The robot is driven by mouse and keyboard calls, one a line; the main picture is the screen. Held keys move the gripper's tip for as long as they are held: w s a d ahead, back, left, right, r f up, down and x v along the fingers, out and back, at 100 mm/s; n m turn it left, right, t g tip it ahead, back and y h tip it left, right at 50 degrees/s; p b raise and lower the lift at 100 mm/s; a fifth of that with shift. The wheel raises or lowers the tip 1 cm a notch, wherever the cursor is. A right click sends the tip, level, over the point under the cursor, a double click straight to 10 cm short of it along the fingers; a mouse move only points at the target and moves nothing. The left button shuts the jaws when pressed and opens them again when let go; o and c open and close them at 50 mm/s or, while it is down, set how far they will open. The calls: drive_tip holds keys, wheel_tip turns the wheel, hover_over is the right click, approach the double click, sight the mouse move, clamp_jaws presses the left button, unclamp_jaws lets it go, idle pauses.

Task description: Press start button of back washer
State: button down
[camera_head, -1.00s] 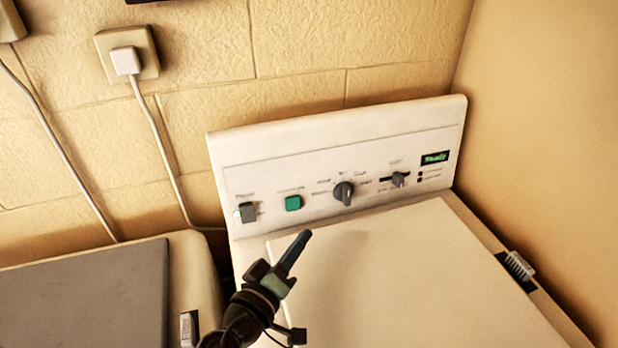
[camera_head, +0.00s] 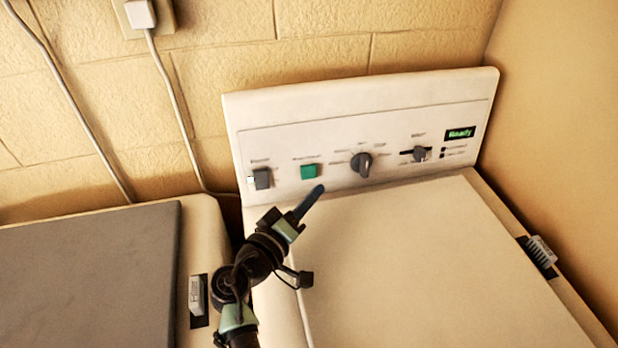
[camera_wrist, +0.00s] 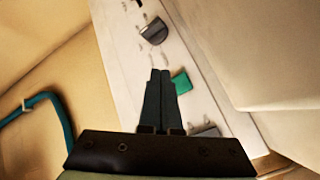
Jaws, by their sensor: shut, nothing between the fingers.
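The white washer has an upright control panel (camera_head: 400,115) at its back. On the panel are a grey button (camera_head: 262,178) at the left, a green button (camera_head: 309,171), a grey dial (camera_head: 362,162), a slider knob (camera_head: 420,153) and a green display reading "Ready" (camera_head: 460,133). My gripper (camera_head: 318,190) is shut and empty, its tips just below the green button in the head view. In the wrist view the shut fingers (camera_wrist: 160,74) point along the panel, beside the green button (camera_wrist: 181,82), partly covering it. I cannot tell whether they touch it.
A second machine with a grey lid (camera_head: 90,270) stands to the left. The washer's white lid (camera_head: 430,255) is clear. A brick wall (camera_head: 250,65) is behind, and a plain wall (camera_head: 560,120) closes in on the right. Power cords hang at the left.

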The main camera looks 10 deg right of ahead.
sight(307, 182)
drive_tip(key=shift+w+f+b, duration=0.25)
drive_tip(key=shift+w+b, duration=0.2)
drive_tip(key=shift+w, duration=0.15)
drive_tip(key=shift+w+f+b, duration=0.25)
drive_tip(key=shift+w+b, duration=0.2)
drive_tip(key=shift+w, duration=0.1)
drive_tip(key=shift+w+r+b, duration=0.1)
drive_tip(key=shift+w+b, duration=0.45)
drive_tip(key=shift+w, duration=0.2)
drive_tip(key=shift+w+b, duration=0.25)
drive_tip(key=shift+b, duration=0.2)
idle(0.3)
drive_tip(key=shift+w, duration=0.2)
